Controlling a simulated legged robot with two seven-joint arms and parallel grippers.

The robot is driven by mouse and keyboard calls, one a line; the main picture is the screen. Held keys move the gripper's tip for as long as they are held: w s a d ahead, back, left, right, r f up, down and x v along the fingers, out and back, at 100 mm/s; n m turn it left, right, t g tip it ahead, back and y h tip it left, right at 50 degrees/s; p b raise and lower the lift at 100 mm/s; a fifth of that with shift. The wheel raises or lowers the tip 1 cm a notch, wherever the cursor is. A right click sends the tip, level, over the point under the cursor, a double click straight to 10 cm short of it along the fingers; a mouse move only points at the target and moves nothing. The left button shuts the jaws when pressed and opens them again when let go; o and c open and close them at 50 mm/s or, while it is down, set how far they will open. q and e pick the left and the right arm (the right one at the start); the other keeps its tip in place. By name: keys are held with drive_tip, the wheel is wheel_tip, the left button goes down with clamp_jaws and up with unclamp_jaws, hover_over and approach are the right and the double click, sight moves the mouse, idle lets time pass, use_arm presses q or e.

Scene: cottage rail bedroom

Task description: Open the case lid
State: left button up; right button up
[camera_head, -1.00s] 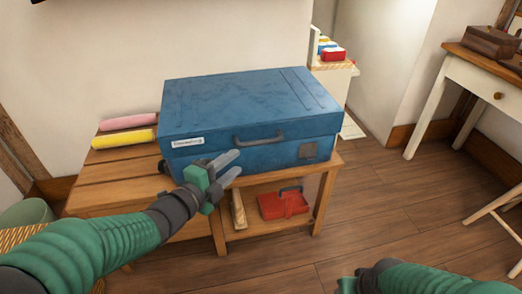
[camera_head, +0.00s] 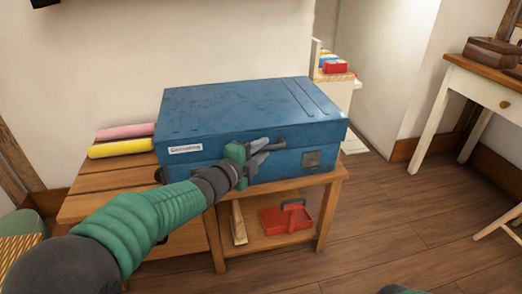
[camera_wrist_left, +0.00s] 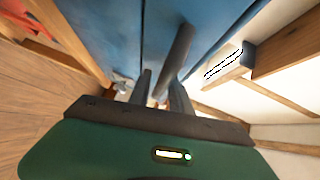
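The blue case (camera_head: 245,105) lies on a low wooden table, its lid down flat. It has a label at the front left, a latch plate at the front right and a dark handle at the front middle. My left gripper (camera_head: 268,147) is at the front face, over the handle, which it mostly hides. In the left wrist view the dark handle (camera_wrist_left: 178,50) reaches in near the two fingers (camera_wrist_left: 162,92). The fingers stand apart; a firm grip does not show. My right fingers are out of view; only a sliver of that arm shows at the bottom edge.
The wooden table (camera_head: 92,182) carries pink (camera_head: 125,131) and yellow (camera_head: 120,148) rolls left of the case. A red toolbox (camera_head: 285,219) sits on its lower shelf. A white desk (camera_head: 475,90) stands at right. The floor between is clear.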

use_arm(q)
clamp_jaws()
drive_tip(key=shift+f, duration=0.1)
drive_tip(key=shift+f, duration=0.2)
idle(0.8)
